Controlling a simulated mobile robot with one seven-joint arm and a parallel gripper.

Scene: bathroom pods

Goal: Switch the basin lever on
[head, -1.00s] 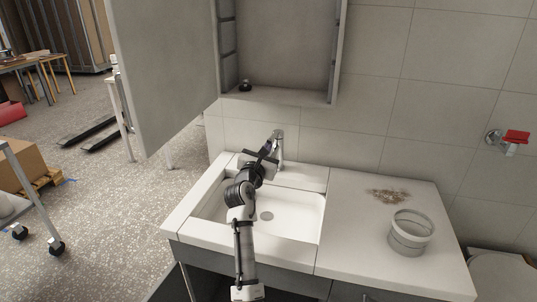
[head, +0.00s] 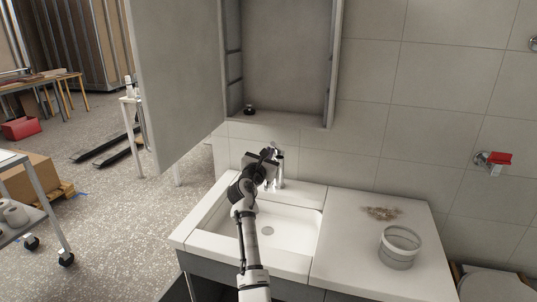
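The basin (head: 290,239) is a white sink set in a counter against the tiled wall. Its chrome faucet (head: 279,172) stands at the back edge, partly hidden behind my gripper. The lever on top of the faucet is too small and covered to make out clearly. My gripper (head: 268,152) is at the top of the faucet, at the lever's height. I cannot tell whether it touches the lever. Its fingers are too small and overlapped to show whether they are open or shut.
An open cabinet door (head: 172,80) hangs to the left of my arm, and the open wall cabinet (head: 285,60) is above the faucet. A grey cylindrical container (head: 399,248) and a brown patch (head: 381,213) are on the counter at right.

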